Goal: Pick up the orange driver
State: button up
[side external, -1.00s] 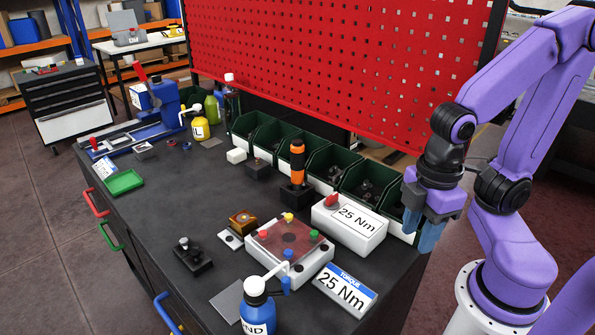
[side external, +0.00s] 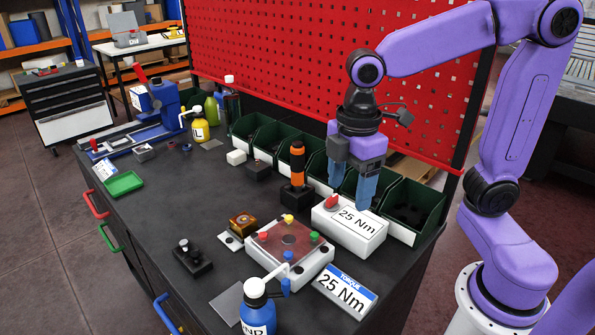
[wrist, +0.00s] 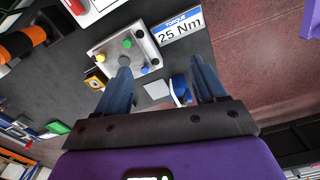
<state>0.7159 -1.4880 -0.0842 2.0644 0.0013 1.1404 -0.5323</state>
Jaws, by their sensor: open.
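The orange driver (side external: 297,163) stands upright in a black holder (side external: 296,197) on the dark bench, in front of the green bins. It has an orange and black banded grip. In the wrist view the driver (wrist: 20,44) lies at the upper left edge, outside the space between the fingers. My gripper (side external: 352,189) is open and empty, with its blue fingers pointing down. In the side view it hangs to the right of the driver, above the white 25 Nm box (side external: 349,224). In the wrist view both fingers of my gripper (wrist: 160,82) show, spread apart.
Several green bins (side external: 414,205) line the back of the bench below the red pegboard (side external: 330,70). A fixture with coloured knobs (side external: 300,263), a blue bottle (side external: 257,310) and a 25 Nm torque sign (side external: 344,289) stand towards the front. The bench left of the driver has free room.

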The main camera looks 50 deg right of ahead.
jog(key=w+d+r+n, duration=0.1)
jog(key=w+r, duration=0.2)
jog(key=w, duration=0.4)
jog(key=w+d+r+n, duration=0.1)
jog(key=w+r, duration=0.1)
jog(key=w, duration=0.5)
notch_tip(320, 180, up, 3)
jog(key=n, duration=0.3)
send_over(298, 142)
jog(key=f, duration=1)
jog(key=shift+s+a+f, duration=0.2)
jog(key=shift+s, duration=0.05)
jog(key=shift+w+d+f, duration=0.1)
jog(key=shift+f, duration=1.35)
jog(key=shift+w+f, duration=0.1)
jog(key=shift+f, duration=1.3)
jog(key=c, duration=1.2)
